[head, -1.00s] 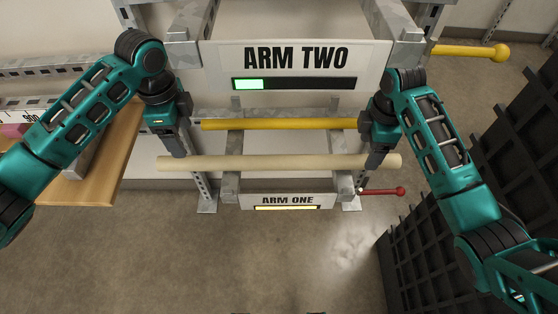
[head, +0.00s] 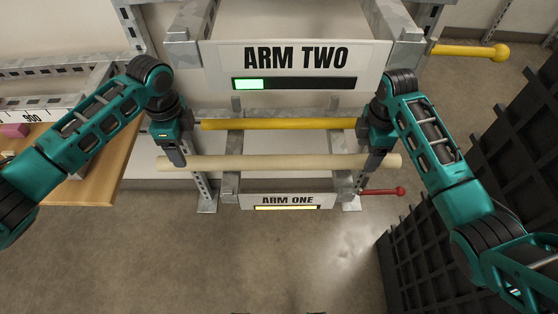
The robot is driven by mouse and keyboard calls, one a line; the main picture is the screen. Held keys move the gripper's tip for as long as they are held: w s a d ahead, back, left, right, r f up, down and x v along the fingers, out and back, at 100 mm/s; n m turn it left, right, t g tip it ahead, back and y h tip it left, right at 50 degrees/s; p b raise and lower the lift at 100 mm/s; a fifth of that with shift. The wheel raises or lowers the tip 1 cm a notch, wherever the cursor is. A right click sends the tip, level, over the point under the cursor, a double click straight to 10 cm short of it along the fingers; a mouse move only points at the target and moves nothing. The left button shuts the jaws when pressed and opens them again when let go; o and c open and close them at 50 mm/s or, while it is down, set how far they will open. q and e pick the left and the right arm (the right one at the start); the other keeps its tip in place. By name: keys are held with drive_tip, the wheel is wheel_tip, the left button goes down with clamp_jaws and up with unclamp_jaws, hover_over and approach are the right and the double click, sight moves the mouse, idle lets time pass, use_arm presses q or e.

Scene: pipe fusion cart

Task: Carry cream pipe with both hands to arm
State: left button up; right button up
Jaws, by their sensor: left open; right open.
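The cream pipe (head: 275,162) lies level across the lower arm, whose label reads ARM ONE (head: 288,201). My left gripper (head: 177,162) is open at the pipe's left end, overlapping it in the picture. My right gripper (head: 373,164) is open near the pipe's right end, its fingers in front of or around it; I cannot tell which. Above hangs the upper arm with the sign ARM TWO (head: 297,60) and a partly filled green bar. A yellow pipe (head: 275,124) lies behind the cream pipe, its right end hidden by my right gripper.
A wooden bench (head: 105,175) with a pink block (head: 15,131) stands at left. A black slatted crate (head: 425,255) stands at right. A red handle (head: 383,191) and a yellow rod with a ball end (head: 472,50) stick out at right. The floor in front is clear.

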sight(188, 158)
use_arm(q)
wheel_tip(188, 158, down, 6)
drive_tip(key=shift+r, duration=0.1)
use_arm(e)
wheel_tip(188, 158, down, 4)
drive_tip(key=shift+r, duration=0.25)
use_arm(q)
clamp_jaws()
use_arm(e)
clamp_jaws()
drive_tip(key=shift+r, duration=0.1)
idle(0.4)
